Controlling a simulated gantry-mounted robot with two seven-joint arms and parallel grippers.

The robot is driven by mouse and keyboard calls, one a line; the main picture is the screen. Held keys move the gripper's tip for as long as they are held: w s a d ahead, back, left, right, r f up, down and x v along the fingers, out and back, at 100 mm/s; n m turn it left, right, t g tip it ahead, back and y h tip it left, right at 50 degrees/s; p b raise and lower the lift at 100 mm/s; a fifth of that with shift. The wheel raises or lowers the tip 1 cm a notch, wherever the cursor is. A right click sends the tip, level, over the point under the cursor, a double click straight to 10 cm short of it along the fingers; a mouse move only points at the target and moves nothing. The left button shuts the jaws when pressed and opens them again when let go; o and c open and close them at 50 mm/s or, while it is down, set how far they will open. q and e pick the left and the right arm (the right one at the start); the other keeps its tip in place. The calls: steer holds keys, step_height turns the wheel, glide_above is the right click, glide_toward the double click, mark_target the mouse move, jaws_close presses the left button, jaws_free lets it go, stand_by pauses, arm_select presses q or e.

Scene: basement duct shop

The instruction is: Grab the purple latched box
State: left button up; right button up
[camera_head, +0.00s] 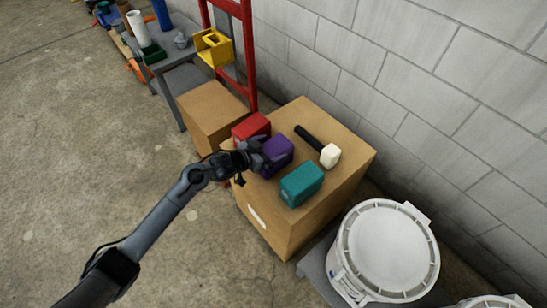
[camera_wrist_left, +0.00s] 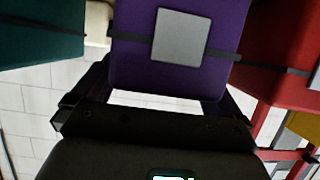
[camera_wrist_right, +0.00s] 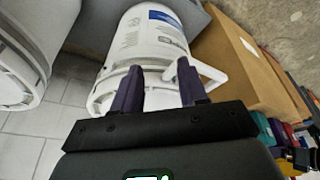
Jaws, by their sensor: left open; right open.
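The purple latched box (camera_head: 277,153) stands on a cardboard box (camera_head: 258,236), between a red box (camera_head: 251,127) and a teal box (camera_head: 301,184). My left gripper (camera_head: 257,156) is open at the near left side of the purple box. In the left wrist view the purple box (camera_wrist_left: 180,55) fills the space ahead, with a grey square latch plate and a dark strap; the fingers lie to either side of its lower end. Whether they touch it I cannot tell. My right gripper (camera_wrist_right: 155,85) is open and empty in the right wrist view; it is outside the head view.
A mallet (camera_head: 318,146) with a black handle and pale head lies behind the purple box. A white bucket (camera_head: 387,250) stands at the right. A smaller cardboard box (camera_head: 211,113) and a red frame (camera_head: 248,50) stand at the left. A block wall (camera_head: 420,90) closes the back.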

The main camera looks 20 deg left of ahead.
arm_select(q)
steer(key=shift+a, duration=0.1)
steer(key=c, duration=1.6)
